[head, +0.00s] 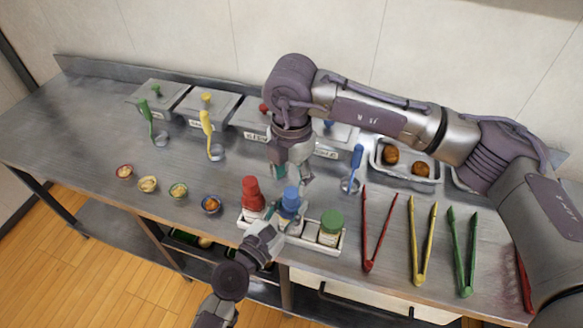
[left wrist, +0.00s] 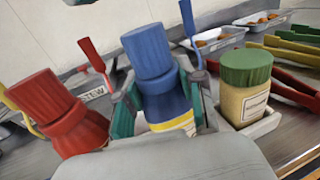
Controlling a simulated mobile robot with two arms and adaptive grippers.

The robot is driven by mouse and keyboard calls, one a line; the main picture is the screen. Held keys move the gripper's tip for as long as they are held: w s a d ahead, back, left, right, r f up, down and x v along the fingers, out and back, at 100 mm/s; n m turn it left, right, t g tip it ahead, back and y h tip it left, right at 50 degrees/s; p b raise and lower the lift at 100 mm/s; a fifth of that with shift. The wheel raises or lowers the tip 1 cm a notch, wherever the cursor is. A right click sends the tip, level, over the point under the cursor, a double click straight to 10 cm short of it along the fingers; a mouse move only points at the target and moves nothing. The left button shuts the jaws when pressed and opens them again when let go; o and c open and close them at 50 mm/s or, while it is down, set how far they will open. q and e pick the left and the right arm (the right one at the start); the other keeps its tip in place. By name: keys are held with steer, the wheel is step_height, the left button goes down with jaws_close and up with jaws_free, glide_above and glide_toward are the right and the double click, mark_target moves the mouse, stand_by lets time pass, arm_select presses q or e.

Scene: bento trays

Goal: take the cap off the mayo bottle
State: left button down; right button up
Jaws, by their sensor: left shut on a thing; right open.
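A blue-capped bottle (head: 290,200) stands in the white tray (head: 275,236) between a red-capped bottle (head: 252,196) and a green-capped jar (head: 331,226). I cannot read which one is labelled mayo. My left gripper (head: 280,222) is shut around the body of the blue-capped bottle. In the left wrist view its green pads flank that bottle's dark body, below the blue cap (left wrist: 153,50). The cap is on, and a white and yellow label shows in part. My right gripper (head: 291,177) is open and empty, just above and behind the blue cap, pointing down.
Lidded metal containers (head: 200,108) line the back of the counter. Several small bowls (head: 148,184) sit at the left. A metal pan (head: 405,172) with round brown food is behind red (head: 377,232), yellow (head: 422,245) and green tongs (head: 463,255). The counter's far left is clear.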

mark_target(291, 192)
step_height(291, 192, down, 6)
stand_by(0.4)
